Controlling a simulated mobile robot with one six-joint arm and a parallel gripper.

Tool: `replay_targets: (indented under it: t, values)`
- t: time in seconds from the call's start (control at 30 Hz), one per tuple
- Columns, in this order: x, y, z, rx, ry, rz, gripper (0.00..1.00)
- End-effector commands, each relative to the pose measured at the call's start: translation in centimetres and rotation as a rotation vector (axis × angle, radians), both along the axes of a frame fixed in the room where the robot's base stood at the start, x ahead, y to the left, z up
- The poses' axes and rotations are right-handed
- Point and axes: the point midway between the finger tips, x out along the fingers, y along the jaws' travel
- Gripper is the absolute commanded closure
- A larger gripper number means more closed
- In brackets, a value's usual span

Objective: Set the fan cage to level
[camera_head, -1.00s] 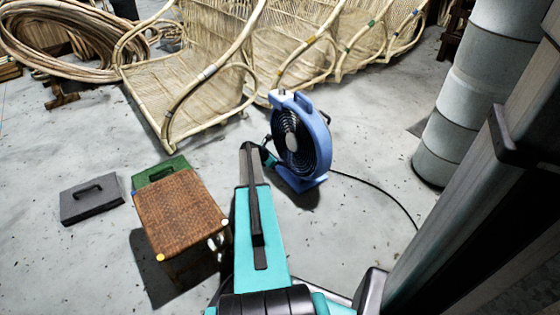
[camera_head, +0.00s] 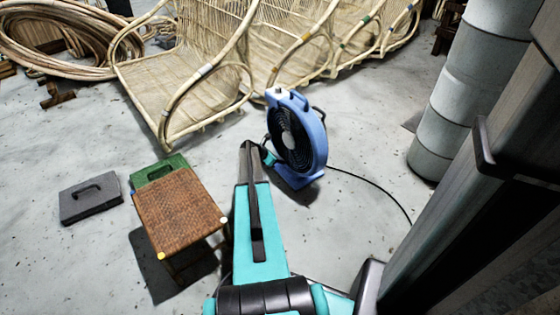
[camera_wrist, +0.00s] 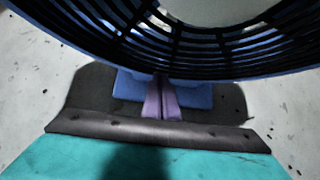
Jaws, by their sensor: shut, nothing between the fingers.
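The blue fan stands on the floor at the picture's middle in the head view, its round cage (camera_head: 291,138) of dark slats facing left. The cage leans somewhat; its exact tilt is hard to tell. Its blue foot (camera_head: 301,180) rests on the floor. My gripper is at the fan's lower left in the head view, its fingers mostly hidden there. In the wrist view, the closed, empty fingers (camera_wrist: 162,99) point in under the cage's lower rim (camera_wrist: 170,66), in front of the blue foot (camera_wrist: 193,97). Contact with the cage cannot be told.
A woven stool (camera_head: 180,211), a green case (camera_head: 160,170) and a grey case (camera_head: 90,198) are at left. Rattan chairs (camera_head: 190,85) stand behind. Floor between is clear.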

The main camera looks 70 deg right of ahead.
Motion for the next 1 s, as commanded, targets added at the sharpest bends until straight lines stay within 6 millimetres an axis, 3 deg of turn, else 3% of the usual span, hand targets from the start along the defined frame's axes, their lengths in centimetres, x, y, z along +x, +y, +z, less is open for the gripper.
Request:
replay_targets:
  t: [0.33, 0.8, 1.0]
  values:
    - [1.7, 3.6, 0.4, 0.002, -0.001, 0.007, 1.0]
    - [4.9, 8.9, 4.6, -0.001, -0.003, 0.007, 1.0]
    - [5.7, 10.2, 5.5, -0.001, -0.003, 0.007, 1.0]
